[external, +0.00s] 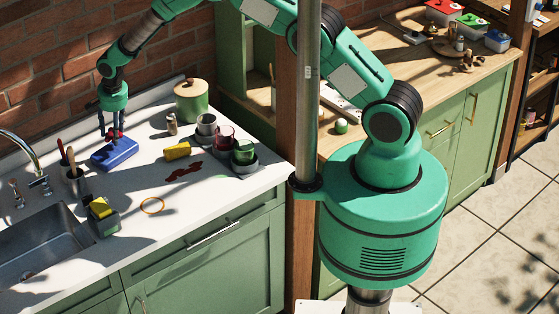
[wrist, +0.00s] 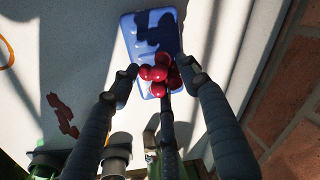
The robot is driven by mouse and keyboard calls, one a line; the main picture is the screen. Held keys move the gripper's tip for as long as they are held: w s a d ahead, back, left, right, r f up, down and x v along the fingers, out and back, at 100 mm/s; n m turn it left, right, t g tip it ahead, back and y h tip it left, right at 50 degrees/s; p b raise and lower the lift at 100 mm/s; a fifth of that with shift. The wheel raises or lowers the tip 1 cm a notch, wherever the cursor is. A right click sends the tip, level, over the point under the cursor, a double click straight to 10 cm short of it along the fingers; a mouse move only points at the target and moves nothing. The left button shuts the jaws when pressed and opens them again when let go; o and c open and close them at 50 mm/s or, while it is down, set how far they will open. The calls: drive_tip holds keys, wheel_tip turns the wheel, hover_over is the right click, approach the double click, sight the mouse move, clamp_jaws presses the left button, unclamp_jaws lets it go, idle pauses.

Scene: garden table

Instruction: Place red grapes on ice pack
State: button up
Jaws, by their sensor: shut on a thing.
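The red grapes (external: 114,133) are a small dark red cluster between the fingers of my gripper (external: 112,131). The wrist view shows the grapes (wrist: 158,74) closely, held between the fingertips of my gripper (wrist: 158,70). The blue ice pack (external: 114,154) lies flat on the white counter directly below the grapes. It also shows in the wrist view, where the ice pack (wrist: 145,32) is partly covered by the grapes and in part shadow. I cannot tell whether the grapes touch its surface.
A sink (external: 35,248) and a utensil cup (external: 76,180) are to the left. A yellow sponge (external: 177,151), a green canister (external: 191,101) and a tray of cups (external: 240,164) are to the right. An orange ring (external: 152,205) lies in front, with bare counter around it.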

drive_tip(key=shift+f+p, duration=0.35)
drive_tip(key=shift+f, duration=1.4)
drive_tip(key=shift+f, duration=0.2)
drive_tip(key=o, duration=1.2)
drive_tip(key=shift+c, duration=0.2)
drive_tip(key=shift+r, duration=0.25)
wheel_tip(320, 180, up, 12)
drive_tip(key=s+d+b, duration=0.1)
drive_tip(key=shift+s+d+f+b, duration=0.15)
drive_tip(key=shift+d+b, duration=0.15)
drive_tip(key=shift+d, duration=0.1)
drive_tip(key=shift+d, duration=0.1)
